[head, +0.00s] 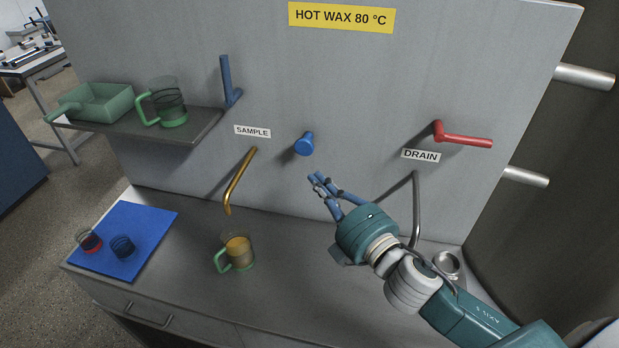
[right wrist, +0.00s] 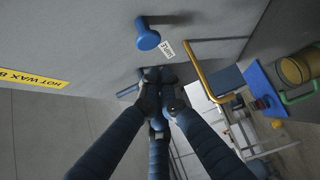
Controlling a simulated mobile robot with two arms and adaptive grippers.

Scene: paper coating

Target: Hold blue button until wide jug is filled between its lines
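The blue button (head: 304,143) sticks out from the grey panel; it also shows in the right wrist view (right wrist: 147,38). My right gripper (head: 318,184) is below and slightly right of it, apart from it, with fingertips drawn together and nothing seen between them. In the right wrist view its fingers (right wrist: 163,92) meet. A clear jug with a green handle (head: 235,252) stands under the brass sample spout (head: 238,185) and holds amber liquid. I see no stream, and its lines are too small to read. My left gripper is out of view.
A second green-handled jug (head: 167,103) and a green tray (head: 101,104) sit on the shelf. Two small cups stand on the blue mat (head: 150,225). A blue lever (head: 227,80), red drain lever (head: 464,139) and grey drain pipe (head: 416,200) project from the panel.

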